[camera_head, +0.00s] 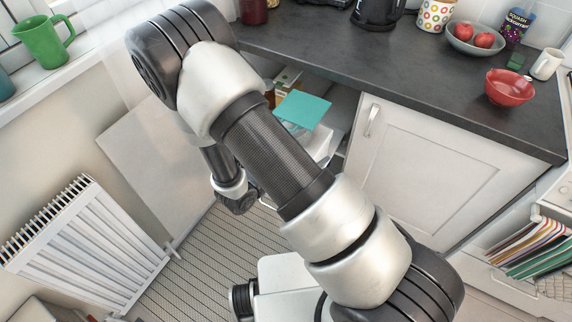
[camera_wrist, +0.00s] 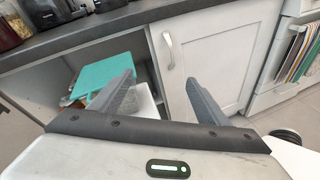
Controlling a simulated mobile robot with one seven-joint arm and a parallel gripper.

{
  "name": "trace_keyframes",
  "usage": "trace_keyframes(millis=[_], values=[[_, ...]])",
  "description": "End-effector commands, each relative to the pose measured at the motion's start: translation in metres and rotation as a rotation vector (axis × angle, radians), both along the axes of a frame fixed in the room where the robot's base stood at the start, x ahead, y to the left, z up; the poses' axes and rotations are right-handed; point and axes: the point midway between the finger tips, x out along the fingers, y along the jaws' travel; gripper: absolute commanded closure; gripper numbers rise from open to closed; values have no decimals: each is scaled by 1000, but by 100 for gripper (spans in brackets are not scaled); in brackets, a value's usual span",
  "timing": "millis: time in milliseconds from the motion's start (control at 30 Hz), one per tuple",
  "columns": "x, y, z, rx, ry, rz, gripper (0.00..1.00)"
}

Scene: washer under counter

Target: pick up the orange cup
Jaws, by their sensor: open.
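No orange cup can be made out for sure in either view. A small orange-brown patch (camera_head: 270,97) shows in the open space under the counter, partly hidden by my arm; I cannot tell what it is. My gripper (camera_wrist: 158,84) is open and empty in the wrist view, its two fingers apart, facing the open cabinet and the white door. In the head view my arm hides most of the gripper.
A teal flat item (camera_head: 303,110) lies on a white object in the open cabinet, left of the closed white door (camera_head: 431,172). The dark counter (camera_head: 400,65) holds a red bowl (camera_head: 509,87). A radiator (camera_head: 85,245) stands left. A green mug (camera_head: 44,41) is on the windowsill.

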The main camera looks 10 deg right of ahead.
Motion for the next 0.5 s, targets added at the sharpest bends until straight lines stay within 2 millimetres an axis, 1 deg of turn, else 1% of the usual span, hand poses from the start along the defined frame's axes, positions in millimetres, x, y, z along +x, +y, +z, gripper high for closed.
trace_keyframes(millis=[33,67,100,167,200,300,333,400,500], values=[[0,14,-43,-55,46,109,31],[1,22,-62,-83,67,172,31],[0,33,-88,-114,95,257,31],[-4,47,-124,-153,137,376,31],[-8,56,-146,-172,164,448,31],[-21,70,-192,-208,220,590,31],[-24,73,-202,-213,234,623,31],[-31,78,-220,-223,258,680,31],[-35,81,-233,-229,275,721,31]])
